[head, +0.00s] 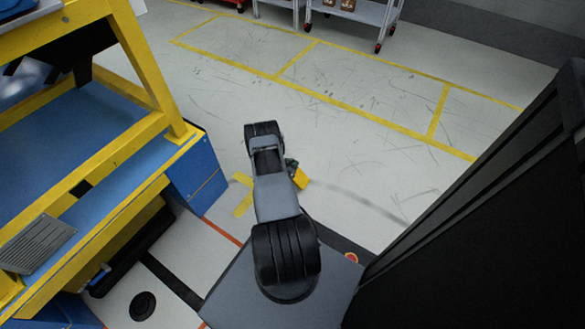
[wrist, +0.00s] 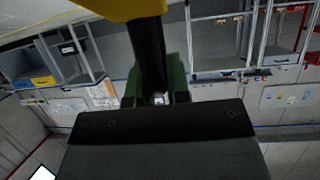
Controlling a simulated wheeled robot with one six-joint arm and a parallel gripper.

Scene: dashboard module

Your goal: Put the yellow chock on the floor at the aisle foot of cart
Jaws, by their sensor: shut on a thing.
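The yellow chock (head: 300,179) is at the end of my arm in the head view, mostly hidden behind the arm. In the wrist view the yellow chock (wrist: 122,8) fills the top edge, with a dark bar running down from it between the green fingers. My gripper (head: 291,164) shows only as a small dark green part in the head view. In the wrist view my gripper (wrist: 156,80) is shut on this bar. A silver wheeled cart (head: 372,13) with red-hubbed casters stands at the top of the head view, partly cut off.
A yellow-framed blue workbench (head: 120,120) stands close on the left. Yellow lines (head: 352,105) mark floor bays, which look empty. A yellow floor mark (head: 243,195) lies near the bench. A large dark panel (head: 490,230) blocks the right. Open floor lies between arm and bays.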

